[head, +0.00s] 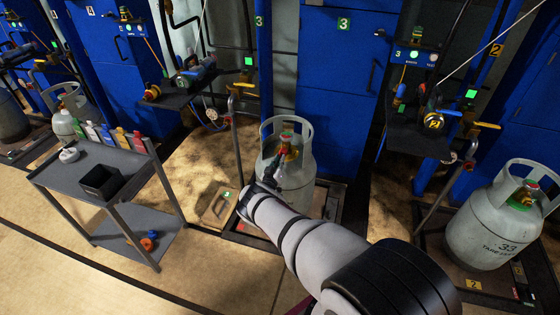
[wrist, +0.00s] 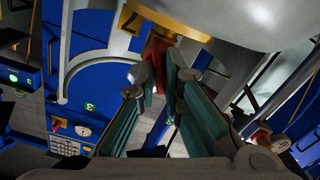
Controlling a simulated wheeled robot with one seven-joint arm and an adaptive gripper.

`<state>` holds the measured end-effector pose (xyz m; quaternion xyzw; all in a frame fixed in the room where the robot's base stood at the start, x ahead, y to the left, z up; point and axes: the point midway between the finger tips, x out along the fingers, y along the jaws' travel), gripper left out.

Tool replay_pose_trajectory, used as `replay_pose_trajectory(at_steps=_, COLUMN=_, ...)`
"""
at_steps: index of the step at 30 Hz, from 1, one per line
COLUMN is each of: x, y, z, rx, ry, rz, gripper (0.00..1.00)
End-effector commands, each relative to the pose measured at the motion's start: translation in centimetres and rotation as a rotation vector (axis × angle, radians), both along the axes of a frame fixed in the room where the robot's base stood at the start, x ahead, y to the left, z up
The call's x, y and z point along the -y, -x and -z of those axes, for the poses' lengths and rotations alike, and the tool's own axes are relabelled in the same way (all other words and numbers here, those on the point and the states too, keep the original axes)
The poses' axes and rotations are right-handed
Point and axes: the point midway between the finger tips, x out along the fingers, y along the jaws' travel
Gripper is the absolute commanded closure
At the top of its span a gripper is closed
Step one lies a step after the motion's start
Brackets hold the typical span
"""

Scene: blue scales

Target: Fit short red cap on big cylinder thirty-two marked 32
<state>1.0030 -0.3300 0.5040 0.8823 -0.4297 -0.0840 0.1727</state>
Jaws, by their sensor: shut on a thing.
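A big grey cylinder (head: 298,181) stands upright on a low platform in the middle of the head view, with a collar around its valve. My arm covers its front, so I cannot read its number. My gripper (head: 279,161) reaches to the valve from the front. In the wrist view, my gripper (wrist: 160,82) has its tips closed on the short red cap (wrist: 155,48). The cap is right by a brass-coloured fitting (wrist: 172,20); I cannot tell whether it is seated on it.
Another grey cylinder (head: 492,222) marked 33 stands at the right. A grey two-shelf cart (head: 110,165) with bottles and a black box (head: 101,182) is at the left. Blue cabinets (head: 325,75) line the back. A metal post (head: 237,145) stands just left of the middle cylinder.

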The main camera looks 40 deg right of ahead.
Motion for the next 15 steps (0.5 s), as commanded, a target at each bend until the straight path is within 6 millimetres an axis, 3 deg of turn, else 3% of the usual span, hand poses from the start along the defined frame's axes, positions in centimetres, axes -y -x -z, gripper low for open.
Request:
replay_pose_trajectory(at_steps=1, x=0.02, y=0.03, z=-0.02, rx=0.004, ry=-0.002, rz=0.002, gripper=0.85)
replay_pose_trajectory(at_steps=3, x=0.02, y=0.03, z=-0.02, rx=0.003, ry=-0.001, rz=0.002, gripper=0.69)
replay_pose_trajectory(at_steps=15, x=-0.16, y=0.13, z=0.01, rx=-0.001, ry=0.001, rz=0.001, gripper=0.68)
